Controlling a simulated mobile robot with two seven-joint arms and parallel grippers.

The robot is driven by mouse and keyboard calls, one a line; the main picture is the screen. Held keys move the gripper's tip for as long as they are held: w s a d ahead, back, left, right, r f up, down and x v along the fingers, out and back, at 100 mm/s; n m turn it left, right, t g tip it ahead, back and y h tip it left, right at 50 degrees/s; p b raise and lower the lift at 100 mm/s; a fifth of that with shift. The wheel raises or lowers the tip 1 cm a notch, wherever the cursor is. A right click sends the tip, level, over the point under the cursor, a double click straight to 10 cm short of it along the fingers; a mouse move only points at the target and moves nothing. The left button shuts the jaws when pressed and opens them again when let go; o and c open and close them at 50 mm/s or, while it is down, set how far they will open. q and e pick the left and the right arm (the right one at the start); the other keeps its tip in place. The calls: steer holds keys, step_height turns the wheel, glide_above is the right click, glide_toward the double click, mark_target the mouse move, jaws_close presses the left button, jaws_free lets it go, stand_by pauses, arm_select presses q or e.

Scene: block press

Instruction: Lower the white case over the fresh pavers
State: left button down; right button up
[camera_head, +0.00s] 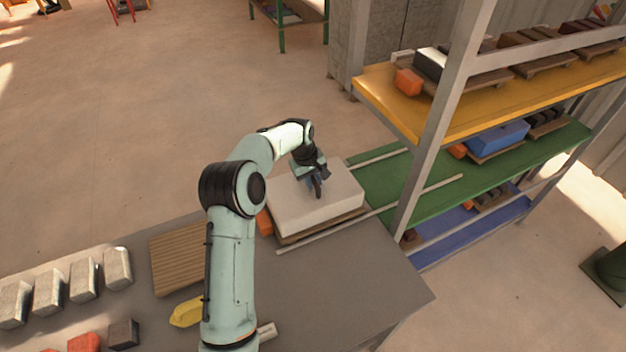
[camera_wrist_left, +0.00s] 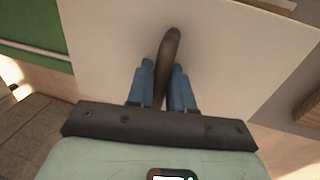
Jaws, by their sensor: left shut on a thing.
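The white case (camera_head: 335,203) is a flat box with a dark handle on top, at the far end of the grey table in the head view. It sits at or just over a wooden pallet (camera_head: 290,238); I cannot tell whether it touches. My left gripper (camera_head: 316,186) is over the case, shut on its handle. The left wrist view shows the blue fingers (camera_wrist_left: 163,85) on both sides of the brown handle (camera_wrist_left: 170,50), with the white top (camera_wrist_left: 110,35) filling much of the view. No pavers show under the case. My right gripper is not in view.
A shelf rack with yellow (camera_head: 420,115), green (camera_head: 400,185) and blue boards stands right of the case. Two pale rails run from the table to the green board. Grey blocks (camera_head: 83,280), a slatted pallet (camera_head: 178,260) and a yellow object (camera_head: 186,312) lie to the left.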

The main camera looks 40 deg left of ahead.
arm_select(q)
steer(key=shift+f, duration=0.35)
steer(key=c, duration=0.9)
jaws_free()
steer(key=shift+r, duration=0.1)
steer(key=r, duration=0.4)
steer(key=s+r, duration=0.1)
steer(key=r, duration=0.3)
steer(key=s+a+r, duration=0.1)
steer(key=r, duration=0.4)
steer(key=shift+s+p, duration=0.15)
steer(key=shift+p, duration=0.15)
